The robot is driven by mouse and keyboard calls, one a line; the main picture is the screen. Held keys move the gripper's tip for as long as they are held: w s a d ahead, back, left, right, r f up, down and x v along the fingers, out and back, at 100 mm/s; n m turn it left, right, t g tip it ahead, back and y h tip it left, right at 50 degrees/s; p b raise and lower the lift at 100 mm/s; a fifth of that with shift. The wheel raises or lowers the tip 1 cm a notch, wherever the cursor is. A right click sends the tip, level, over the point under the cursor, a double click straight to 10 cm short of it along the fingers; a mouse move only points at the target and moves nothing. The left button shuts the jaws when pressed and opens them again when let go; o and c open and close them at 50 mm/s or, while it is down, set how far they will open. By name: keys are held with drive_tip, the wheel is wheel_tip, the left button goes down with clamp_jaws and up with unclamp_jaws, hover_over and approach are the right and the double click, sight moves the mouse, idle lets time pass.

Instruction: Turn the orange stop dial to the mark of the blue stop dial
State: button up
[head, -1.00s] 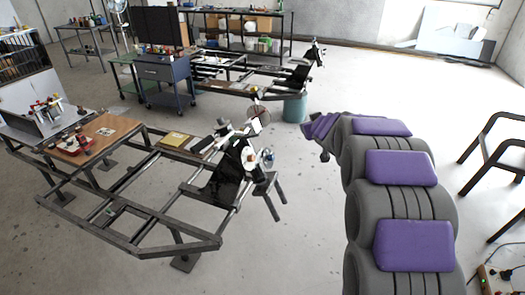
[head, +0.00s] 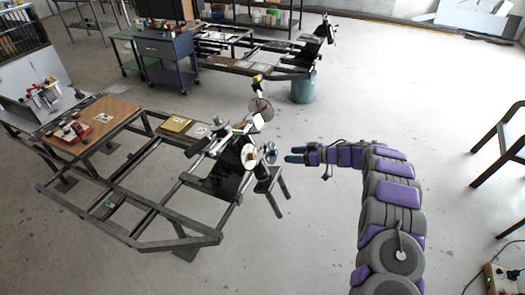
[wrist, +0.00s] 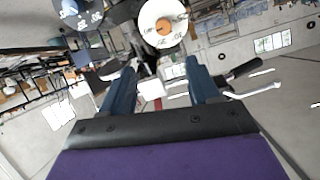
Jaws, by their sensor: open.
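The orange stop dial (head: 250,157) is a white disc with an orange centre on the front of the rig. In the wrist view the orange stop dial (wrist: 163,27) is at the top, just beyond my fingertips, with dark numbers on its disc. The blue stop dial (head: 271,154) is close to its right in the head view. In the wrist view the blue stop dial (wrist: 71,9) is at the top left, partly cut off. My gripper (head: 292,155) is open and empty, to the right of both dials and apart from them. The open fingers (wrist: 160,66) frame a white block.
The dark metal frame (head: 150,212) spreads left of the dials, with a wooden board (head: 100,125) on it. Dark bars (head: 277,192) stick out below the dials. A blue cart (head: 168,50) and a teal bin (head: 303,85) stand behind.

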drive_tip(key=b, duration=0.3)
approach(255, 156)
drive_tip(key=x, duration=0.9)
drive_tip(key=shift+a+f, duration=0.2)
drive_tip(key=shift+a, duration=0.1)
drive_tip(key=shift+c, duration=0.2)
drive_tip(key=c, duration=1)
